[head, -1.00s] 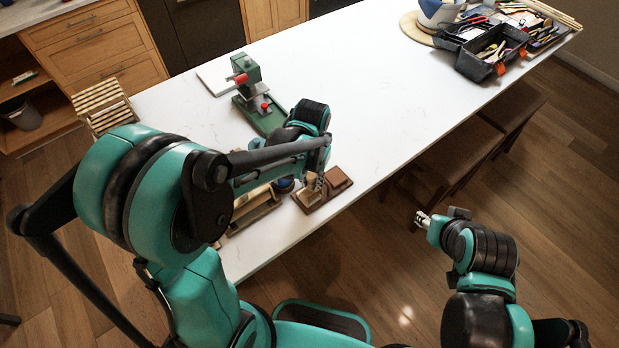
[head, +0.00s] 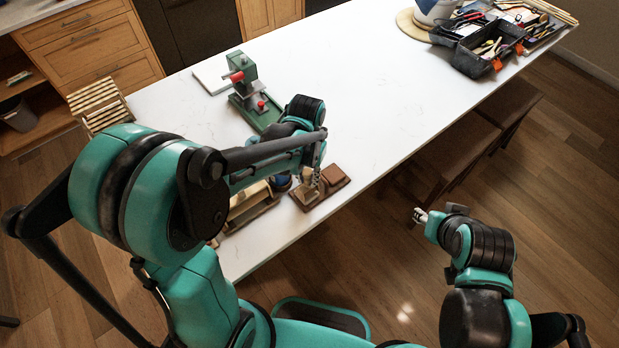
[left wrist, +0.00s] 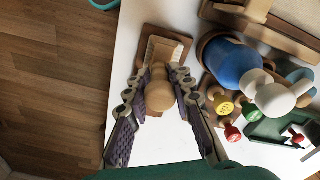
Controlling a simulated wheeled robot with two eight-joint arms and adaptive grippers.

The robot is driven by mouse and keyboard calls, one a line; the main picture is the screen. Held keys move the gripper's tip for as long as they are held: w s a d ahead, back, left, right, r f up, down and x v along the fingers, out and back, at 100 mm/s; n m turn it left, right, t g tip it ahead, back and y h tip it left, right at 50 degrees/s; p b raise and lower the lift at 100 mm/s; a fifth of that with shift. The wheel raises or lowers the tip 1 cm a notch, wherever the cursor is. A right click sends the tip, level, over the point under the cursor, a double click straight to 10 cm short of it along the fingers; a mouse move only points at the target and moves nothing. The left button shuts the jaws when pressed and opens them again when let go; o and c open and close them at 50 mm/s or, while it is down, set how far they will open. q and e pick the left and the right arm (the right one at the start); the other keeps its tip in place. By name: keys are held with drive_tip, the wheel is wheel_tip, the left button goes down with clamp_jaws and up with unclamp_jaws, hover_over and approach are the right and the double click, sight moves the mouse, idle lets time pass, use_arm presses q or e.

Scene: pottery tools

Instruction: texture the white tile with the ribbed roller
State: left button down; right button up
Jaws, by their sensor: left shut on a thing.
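My left gripper (head: 316,178) reaches over the near edge of the white table. In the left wrist view my left gripper (left wrist: 160,78) is shut on a wooden handle with a rounded end (left wrist: 158,95). I take this as the ribbed roller's handle. A pale, finely lined part (left wrist: 157,50) lies just beyond it over a brown wooden stand (left wrist: 181,36), partly hidden by the handle and fingers. The stand also shows in the head view (head: 334,178). A flat white tile (head: 210,78) lies by the green press. My right gripper (head: 420,216) hangs off the table; its finger opening is unclear.
The green press (head: 256,110) with red knobs stands at the table's left. A wooden rack (head: 254,204) lies beside the stand. In the wrist view a blue rounded thing (left wrist: 230,60) and several knobbed stamps (left wrist: 222,105) are close right. Toolbox (head: 490,50) far right; middle table is clear.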

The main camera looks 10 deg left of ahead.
use_arm(q)
drive_tip(key=shift+w+a, duration=0.2)
drive_tip(key=shift+a, duration=0.1)
drive_tip(key=shift+w+a, duration=0.2)
drive_tip(key=shift+a, duration=0.1)
idle(0.3)
drive_tip(key=shift+w+a, duration=0.25)
drive_tip(key=shift+a, duration=0.05)
idle(0.3)
drive_tip(key=shift+s+d, duration=0.1)
drive_tip(key=shift+d, duration=0.05)
drive_tip(key=shift+s+d+f+b, duration=0.1)
drive_tip(key=shift+s+d+b, duration=0.2)
drive_tip(key=shift+d, duration=0.2)
idle(0.5)
drive_tip(key=shift+s+d, duration=0.3)
drive_tip(key=shift+d, duration=0.05)
drive_tip(key=shift+s+d, duration=0.1)
drive_tip(key=shift+d, duration=0.05)
